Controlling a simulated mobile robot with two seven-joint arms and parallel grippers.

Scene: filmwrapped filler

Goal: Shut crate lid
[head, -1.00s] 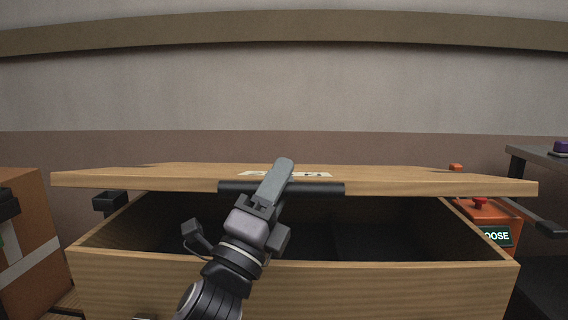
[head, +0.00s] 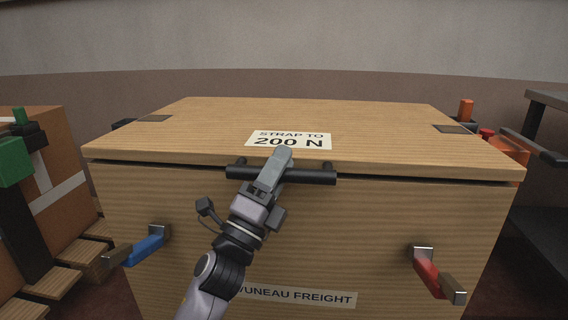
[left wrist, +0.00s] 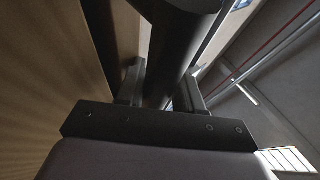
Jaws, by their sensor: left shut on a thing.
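The wooden crate (head: 330,235) stands in front of me in the head view. Its lid (head: 300,115) lies nearly level over the box, with a thin dark gap along the front edge. A black bar handle (head: 318,177) runs along the lid's front edge. My left gripper (head: 278,165) is shut on this handle. In the left wrist view the dark handle bar (left wrist: 185,50) passes between my fingers, beside the wooden crate front (left wrist: 60,70). The crate's inside is hidden. My right gripper is not in view.
A blue-handled latch (head: 146,247) and a red-handled latch (head: 430,275) stick out from the crate's front. A strapped brown box (head: 60,190) on a wooden pallet stands at left. A dark rack (head: 548,185) and an orange object (head: 508,146) are at right.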

